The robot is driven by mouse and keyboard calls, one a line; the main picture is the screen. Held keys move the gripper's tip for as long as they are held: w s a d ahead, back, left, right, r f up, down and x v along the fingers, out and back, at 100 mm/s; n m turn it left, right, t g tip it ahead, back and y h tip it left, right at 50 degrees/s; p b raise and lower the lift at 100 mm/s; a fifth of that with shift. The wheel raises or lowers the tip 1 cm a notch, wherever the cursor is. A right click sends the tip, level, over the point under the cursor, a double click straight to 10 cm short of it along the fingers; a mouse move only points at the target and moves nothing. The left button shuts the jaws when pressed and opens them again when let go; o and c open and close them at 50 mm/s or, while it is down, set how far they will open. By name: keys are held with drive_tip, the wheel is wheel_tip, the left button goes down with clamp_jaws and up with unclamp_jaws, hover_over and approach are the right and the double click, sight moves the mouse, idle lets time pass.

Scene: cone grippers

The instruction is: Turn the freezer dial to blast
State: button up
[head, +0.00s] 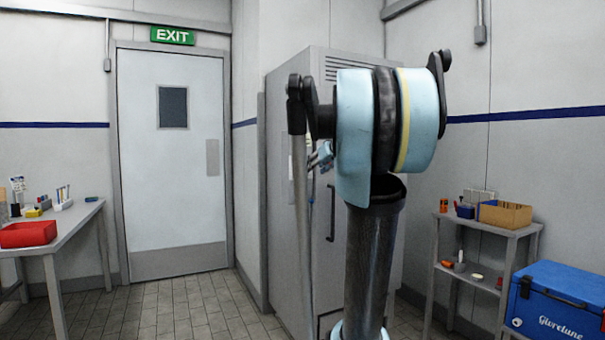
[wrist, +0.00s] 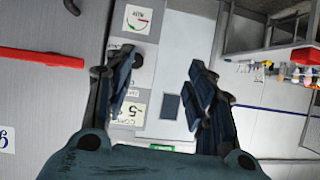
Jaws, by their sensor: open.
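The freezer (head: 284,150) is a tall grey cabinet behind my arm in the head view. Its front carries a dark vertical handle (head: 331,212). I cannot make out the dial clearly; my left-hand finger covers part of this strip. My gripper (wrist: 163,62) is open, its fingers apart with nothing between them. In the head view my gripper (head: 321,157) is small and partly hidden by my arm, near the freezer front.
A door (head: 170,170) under an exit sign (head: 172,36) stands at left. A table with a red bin (head: 28,234) is at far left. A shelf with a cardboard box (head: 504,215) and a blue cooler (head: 555,300) stand at right. The left floor is clear.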

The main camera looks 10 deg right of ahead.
drive_tip(key=w+d+r+t, duration=0.1)
drive_tip(key=w+d+r, duration=0.1)
drive_tip(key=w+r, duration=0.2)
approach(302, 169)
drive_tip(key=x, duration=0.9)
drive_tip(key=shift+w+a+f, duration=0.1)
drive_tip(key=shift+w+f, duration=0.05)
drive_tip(key=shift+c, duration=0.2)
drive_tip(key=c, duration=1)
